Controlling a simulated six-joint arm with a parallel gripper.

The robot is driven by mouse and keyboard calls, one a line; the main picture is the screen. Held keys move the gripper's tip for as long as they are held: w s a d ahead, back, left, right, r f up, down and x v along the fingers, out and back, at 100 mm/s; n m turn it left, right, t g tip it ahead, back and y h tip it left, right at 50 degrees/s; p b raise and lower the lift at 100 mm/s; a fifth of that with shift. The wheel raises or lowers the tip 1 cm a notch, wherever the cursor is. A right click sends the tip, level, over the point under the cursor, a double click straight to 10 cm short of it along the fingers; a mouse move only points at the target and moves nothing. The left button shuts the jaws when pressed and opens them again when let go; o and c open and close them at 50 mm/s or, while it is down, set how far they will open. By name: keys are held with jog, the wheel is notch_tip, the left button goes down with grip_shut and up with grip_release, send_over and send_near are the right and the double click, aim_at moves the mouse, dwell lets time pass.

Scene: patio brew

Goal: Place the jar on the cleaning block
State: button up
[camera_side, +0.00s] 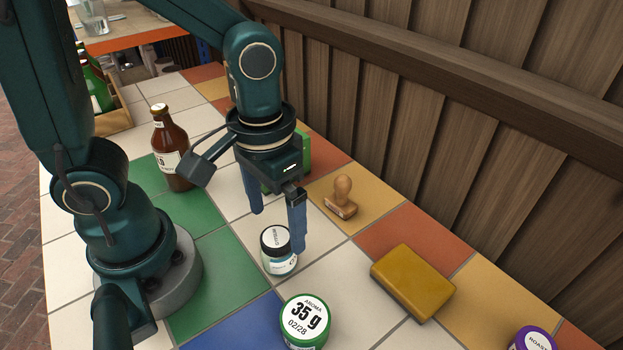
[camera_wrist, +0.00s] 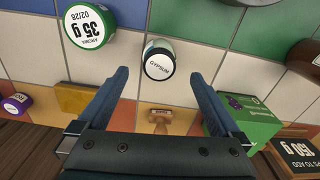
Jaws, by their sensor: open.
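The small jar labelled GYPSUM (camera_side: 276,250) has a dark lid with a white label and stands upright on the tiles. It also shows in the wrist view (camera_wrist: 158,62), in line with the gap between my fingertips. My gripper (camera_side: 277,231) points down with its fingers apart, at the jar. I cannot tell whether either finger touches it. The mustard-yellow cleaning block (camera_side: 412,282) lies flat on the tiles to the right of the jar, with its top bare. It is partly visible in the wrist view (camera_wrist: 74,98), left of my left finger.
A green-lidded jar marked 35 g (camera_side: 305,320) stands near the block, and a purple-lidded jar (camera_side: 533,339) beyond it. A wooden stamp (camera_side: 341,198), a green box (camera_wrist: 240,118) and a brown bottle (camera_side: 170,148) stand around my gripper. A wooden wall (camera_side: 470,140) borders the back.

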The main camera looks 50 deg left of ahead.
aim_at(276, 237)
jog(key=shift+s+d+f, duration=0.1)
jog(key=shift+s+f, duration=0.1)
jog(key=shift+f, duration=2.6)
jog(key=shift+c, duration=0.3)
jog(key=c, duration=1.5)
grip_shut()
jog(key=shift+w+r, duration=0.1)
jog(key=shift+r, duration=0.1)
